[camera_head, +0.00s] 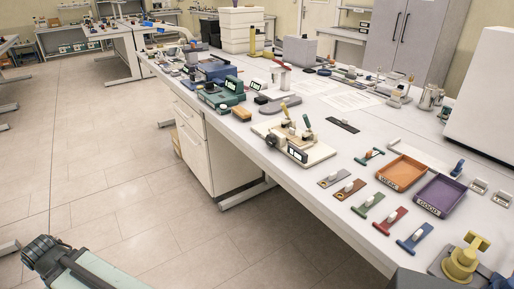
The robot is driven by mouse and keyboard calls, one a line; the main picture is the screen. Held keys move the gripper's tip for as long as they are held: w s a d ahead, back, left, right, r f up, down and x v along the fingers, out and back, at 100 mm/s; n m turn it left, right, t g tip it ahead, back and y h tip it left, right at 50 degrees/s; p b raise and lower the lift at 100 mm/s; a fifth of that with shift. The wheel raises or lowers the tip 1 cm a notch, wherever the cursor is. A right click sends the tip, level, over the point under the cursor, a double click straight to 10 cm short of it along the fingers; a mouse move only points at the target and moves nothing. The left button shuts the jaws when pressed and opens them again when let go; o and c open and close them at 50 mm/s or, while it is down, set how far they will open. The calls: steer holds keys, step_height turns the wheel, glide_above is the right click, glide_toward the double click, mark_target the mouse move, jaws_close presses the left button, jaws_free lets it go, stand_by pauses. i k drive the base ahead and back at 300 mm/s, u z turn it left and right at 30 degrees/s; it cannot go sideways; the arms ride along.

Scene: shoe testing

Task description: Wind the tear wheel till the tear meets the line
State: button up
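A cream bench tester (298,142) stands near the front edge of the long white bench, in the middle of the picture. It has upright metal posts, a yellow lever, a green lever and a black display on its front. I cannot pick out a tear wheel, a tear or a line on it at this size. Part of my arm, grey-green with a dark ribbed end, shows at the lower left, over the floor and well away from the bench. No gripper fingers show.
Right of the tester lie several coloured tabs, an orange tray (402,172) and a purple tray (440,195). A yellow fixture (462,258) stands at the lower right. A teal device (221,94) and other instruments crowd the bench further back. The tiled floor at left is clear.

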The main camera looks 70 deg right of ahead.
mark_target(271, 140)
steer(key=z, duration=0.95)
steer(key=k, duration=1.35)
steer(key=u, duration=0.55)
steer(key=i, duration=1.05)
steer(key=z, duration=0.05)
